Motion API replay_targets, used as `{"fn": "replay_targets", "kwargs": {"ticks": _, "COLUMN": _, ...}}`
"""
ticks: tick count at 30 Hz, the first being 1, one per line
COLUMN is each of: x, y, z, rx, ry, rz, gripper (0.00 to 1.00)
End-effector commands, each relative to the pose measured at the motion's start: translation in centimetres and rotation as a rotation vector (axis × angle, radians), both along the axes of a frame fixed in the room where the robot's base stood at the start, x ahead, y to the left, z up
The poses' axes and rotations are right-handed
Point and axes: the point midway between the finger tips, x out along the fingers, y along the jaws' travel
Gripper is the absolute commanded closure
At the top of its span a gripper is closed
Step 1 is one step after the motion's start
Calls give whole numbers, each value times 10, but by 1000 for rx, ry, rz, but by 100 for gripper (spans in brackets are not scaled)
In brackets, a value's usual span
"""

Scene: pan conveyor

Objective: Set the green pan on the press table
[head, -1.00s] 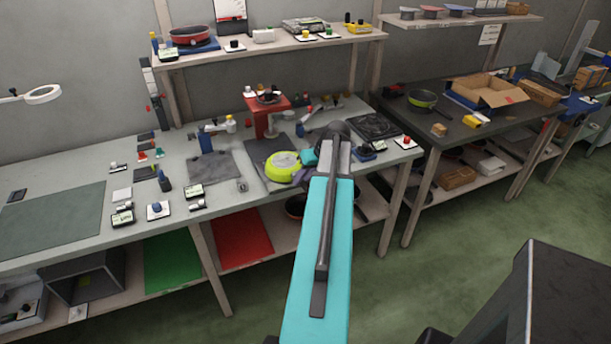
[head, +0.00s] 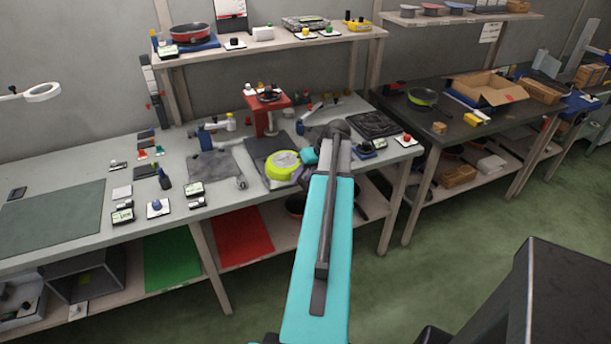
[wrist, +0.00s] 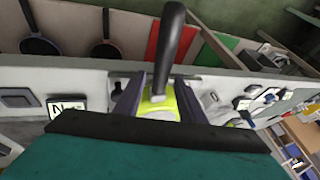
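The lime green pan (head: 282,165) shows over the front of a dark mat on the workbench, below a red press (head: 267,108). I cannot tell whether it rests on the mat or hangs just above it. My gripper (head: 302,174) is at the pan's right side. In the wrist view, my two dark fingers (wrist: 162,94) flank part of the green pan (wrist: 168,105), and a black handle (wrist: 172,40) runs up from between them. The teal gripper body hides the rest of the pan. Whether the fingers clamp it is unclear.
A grey roller (head: 241,183) and a grey cloth (head: 209,167) lie left of the pan. A black ribbed plate (head: 372,124) lies behind to the right. Another green-rimmed pan (head: 422,98) stands on the right-hand table. The grey-green mat (head: 50,220) at left is bare.

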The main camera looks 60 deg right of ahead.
Motion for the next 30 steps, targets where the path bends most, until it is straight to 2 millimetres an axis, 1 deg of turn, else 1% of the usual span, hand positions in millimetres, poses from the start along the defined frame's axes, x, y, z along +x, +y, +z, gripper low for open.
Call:
{"fn": "replay_targets", "kwargs": {"ticks": 8, "x": -1, "y": 0, "z": -1, "rx": 1, "ry": 3, "rz": 0, "gripper": 58}}
{"fn": "replay_targets", "kwargs": {"ticks": 14, "x": -2, "y": 0, "z": 2, "rx": 1, "ry": 2, "rz": -1, "gripper": 58}}
{"fn": "replay_targets", "kwargs": {"ticks": 20, "x": -8, "y": -1, "z": 13, "rx": 0, "ry": 1, "rz": -1, "gripper": 58}}
{"fn": "replay_targets", "kwargs": {"ticks": 30, "x": -25, "y": -3, "z": 45, "rx": -1, "ry": 1, "rz": -2, "gripper": 58}}
